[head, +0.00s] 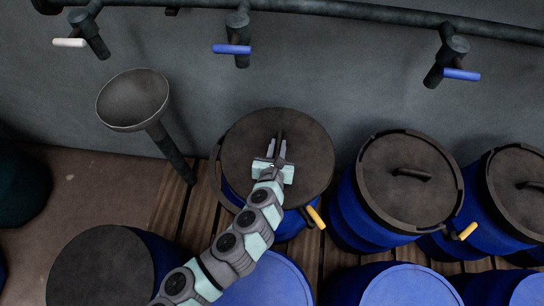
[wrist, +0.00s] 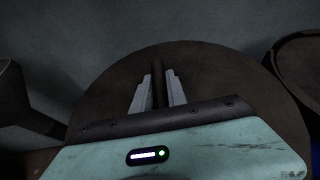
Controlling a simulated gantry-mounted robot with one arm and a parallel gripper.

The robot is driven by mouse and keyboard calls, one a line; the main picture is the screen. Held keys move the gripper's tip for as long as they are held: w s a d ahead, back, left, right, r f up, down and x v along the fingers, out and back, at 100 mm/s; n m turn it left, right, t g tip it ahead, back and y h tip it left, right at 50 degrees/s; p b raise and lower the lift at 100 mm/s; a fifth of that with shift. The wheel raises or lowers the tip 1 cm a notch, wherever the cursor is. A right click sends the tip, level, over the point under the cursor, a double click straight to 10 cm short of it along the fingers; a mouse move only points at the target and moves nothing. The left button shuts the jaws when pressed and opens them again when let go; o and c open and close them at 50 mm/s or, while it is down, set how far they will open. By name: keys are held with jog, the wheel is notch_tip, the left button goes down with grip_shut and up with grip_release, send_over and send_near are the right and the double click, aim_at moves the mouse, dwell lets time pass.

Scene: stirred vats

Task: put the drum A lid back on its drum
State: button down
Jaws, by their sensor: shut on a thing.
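My gripper (head: 278,148) is shut on the dark bar handle of a round, dark brown lid (head: 310,150). In the wrist view the two pale fingers (wrist: 158,88) stand either side of that handle (wrist: 158,64), and the lid (wrist: 215,72) fills much of the picture. The lid is over a blue drum (head: 231,199) with a yellow tap (head: 316,217). The lid hides the drum's mouth, and a bit of dark rim shows at its left. I cannot tell whether lid and drum touch. No letter A is readable.
Lidded blue drums stand to the right (head: 372,215) and far right (head: 480,235). A grey funnel (head: 134,98) on a post stands left. A wall pipe (head: 330,10) with valves runs behind. More blue drums (head: 265,285) and a dark-topped one (head: 98,268) stand in front.

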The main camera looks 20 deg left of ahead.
jog(key=shift+w+a+f+y+b, duration=0.15)
jog(key=shift+a+f+b, duration=0.25)
jog(key=shift+a+f, duration=0.2)
jog(key=shift+w+a+f+y+b, duration=0.1)
jog(key=shift+a+f+y+b, duration=0.05)
jog(key=shift+a+f+b, duration=0.4)
notch_tip(320, 180, down, 6)
jog(key=b, duration=0.6)
jog(key=shift+d+f, duration=0.1)
jog(key=shift+f, duration=0.15)
jog(key=shift+f+b, duration=0.35)
jog(key=shift+f, duration=0.2)
jog(key=c, duration=1.3)
grip_release()
jog(key=shift+o, duration=0.2)
jog(key=p+v, duration=0.3)
jog(key=v, duration=0.7)
jog(key=shift+s+d+r+p, duration=0.1)
jog(key=shift+s+r+p, duration=0.1)
jog(key=shift+s+p, duration=0.15)
